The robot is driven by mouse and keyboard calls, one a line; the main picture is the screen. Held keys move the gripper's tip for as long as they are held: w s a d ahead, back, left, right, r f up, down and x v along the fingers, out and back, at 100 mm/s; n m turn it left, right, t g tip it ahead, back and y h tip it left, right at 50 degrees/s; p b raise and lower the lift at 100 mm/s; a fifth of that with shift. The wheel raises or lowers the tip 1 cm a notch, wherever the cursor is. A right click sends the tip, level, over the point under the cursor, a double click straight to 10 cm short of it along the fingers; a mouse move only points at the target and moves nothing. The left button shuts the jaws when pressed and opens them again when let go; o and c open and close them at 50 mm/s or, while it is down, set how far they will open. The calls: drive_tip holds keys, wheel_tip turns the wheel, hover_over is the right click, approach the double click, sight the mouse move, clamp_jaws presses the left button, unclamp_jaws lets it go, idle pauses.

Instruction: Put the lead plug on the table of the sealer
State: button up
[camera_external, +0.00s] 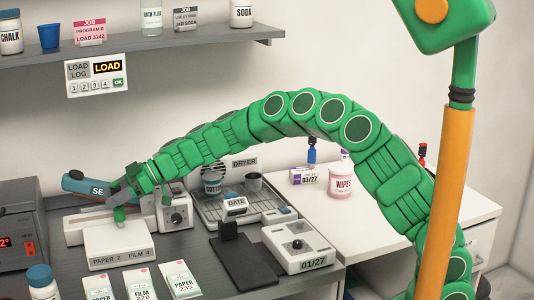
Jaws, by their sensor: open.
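The sealer (90,232) is a pale device at the left of the bench, with a blue-grey lever (86,187) lettered "SE…". Its white table (121,247) is at the front and reads "PAPER 2 FILM 4". My gripper (119,209) is open, low over the back of this table and beside the lever's end. A small green upright piece shows at its tips; I cannot tell if it is a fingertip or a separate thing. I cannot make out the lead plug for certain; a small dark block (228,230) stands at the back of a black mat (243,265).
Behind is a dryer rack (214,212) with cups and a "DATE" block (235,206). A white device (298,245) marked "01/27" is right of the mat. A grey oven-like box (18,235) bounds the left.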

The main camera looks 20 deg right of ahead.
drive_tip(key=v, duration=1)
drive_tip(key=shift+d, duration=0.4)
drive_tip(key=shift+r, duration=0.1)
